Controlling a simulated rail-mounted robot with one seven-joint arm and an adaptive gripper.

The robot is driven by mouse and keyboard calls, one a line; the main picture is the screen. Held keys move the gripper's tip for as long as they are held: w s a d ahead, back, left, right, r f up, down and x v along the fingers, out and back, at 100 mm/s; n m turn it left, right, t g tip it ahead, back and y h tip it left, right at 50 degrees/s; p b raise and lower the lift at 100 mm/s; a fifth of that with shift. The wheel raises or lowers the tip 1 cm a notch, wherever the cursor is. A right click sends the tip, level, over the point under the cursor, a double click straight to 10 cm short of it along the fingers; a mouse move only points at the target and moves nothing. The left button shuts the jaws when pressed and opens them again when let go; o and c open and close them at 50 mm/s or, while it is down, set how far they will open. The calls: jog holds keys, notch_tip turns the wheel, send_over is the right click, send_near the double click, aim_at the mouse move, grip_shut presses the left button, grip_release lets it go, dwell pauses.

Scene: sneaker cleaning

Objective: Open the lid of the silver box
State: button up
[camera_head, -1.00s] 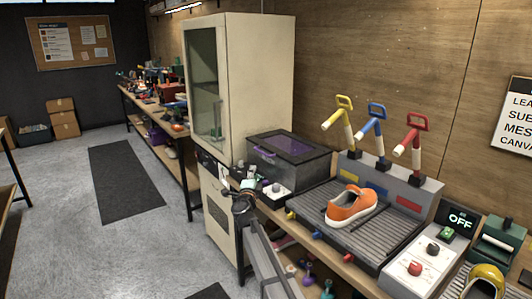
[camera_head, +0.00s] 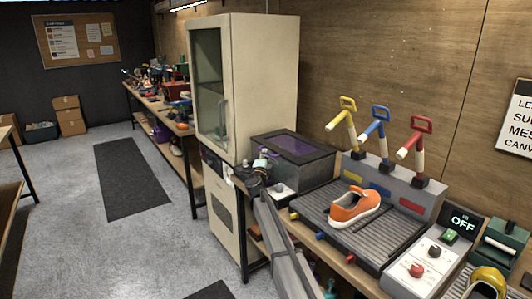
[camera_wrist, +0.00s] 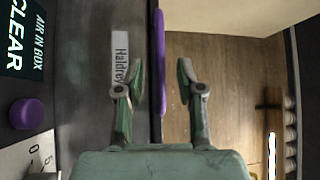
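The silver box (camera_head: 318,176) sits on the bench beside the cabinet, with a dark-framed lid (camera_head: 325,155) that has a purple-tinted window. The lid looks shut. My gripper (camera_head: 262,158) is at the box's front left. In the wrist view, my gripper (camera_wrist: 160,75) is open, and its green-grey fingers stand on either side of a long purple handle (camera_wrist: 158,45). A gap shows between the handle and the right finger; I cannot tell whether the left finger touches it. A "Haldrey" label (camera_wrist: 121,60) is on the dark box face.
The tall beige cabinet (camera_head: 265,90) stands close on the left of the box. A tray with an orange sneaker (camera_head: 355,206) and coloured levers (camera_head: 378,135) stands to the right. A purple knob (camera_wrist: 26,113) and a display (camera_wrist: 25,38) are near my gripper.

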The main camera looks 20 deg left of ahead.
jog(key=shift+x, duration=1.85)
grip_shut()
jog(key=shift+r, duration=0.1)
